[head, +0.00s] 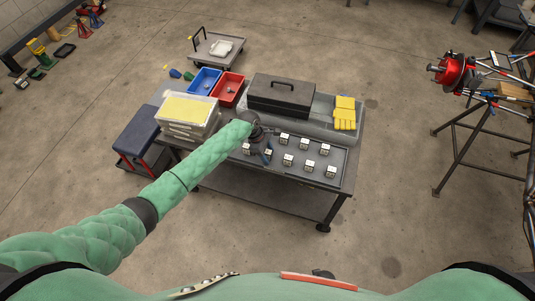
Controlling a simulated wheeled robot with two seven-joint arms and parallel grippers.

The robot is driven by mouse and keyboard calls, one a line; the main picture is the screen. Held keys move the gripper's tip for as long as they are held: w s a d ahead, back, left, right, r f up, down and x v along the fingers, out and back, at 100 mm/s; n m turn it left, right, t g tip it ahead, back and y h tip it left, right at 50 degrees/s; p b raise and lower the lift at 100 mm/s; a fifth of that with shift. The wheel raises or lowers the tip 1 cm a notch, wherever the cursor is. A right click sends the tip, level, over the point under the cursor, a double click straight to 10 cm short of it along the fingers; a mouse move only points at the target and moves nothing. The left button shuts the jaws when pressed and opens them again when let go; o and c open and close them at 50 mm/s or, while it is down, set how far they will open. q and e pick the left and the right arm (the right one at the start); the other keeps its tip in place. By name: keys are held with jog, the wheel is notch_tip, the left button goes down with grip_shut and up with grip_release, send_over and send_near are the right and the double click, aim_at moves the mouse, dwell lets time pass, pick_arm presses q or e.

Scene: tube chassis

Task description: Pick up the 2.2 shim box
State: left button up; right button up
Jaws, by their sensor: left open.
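Several small dark shim boxes with white labelled tops stand in two rows in a grey tray (342,160) on the cart's top. In the back row I see a box (284,138), another (305,143) and one at the right end (325,149). The front row includes boxes at the middle (288,160) and right (331,171). The labels are too small to read, so I cannot tell which is 2.2. My left gripper (264,147) is open over the left part of the rows, partly hiding the boxes there. My right gripper is out of view.
A black case (281,95) and yellow gloves (345,113) lie behind the boxes. A blue bin (205,80), a red bin (228,89) and stacked containers with a yellow top (187,108) are at the left.

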pick_arm(q)
jog(key=c, duration=1.1)
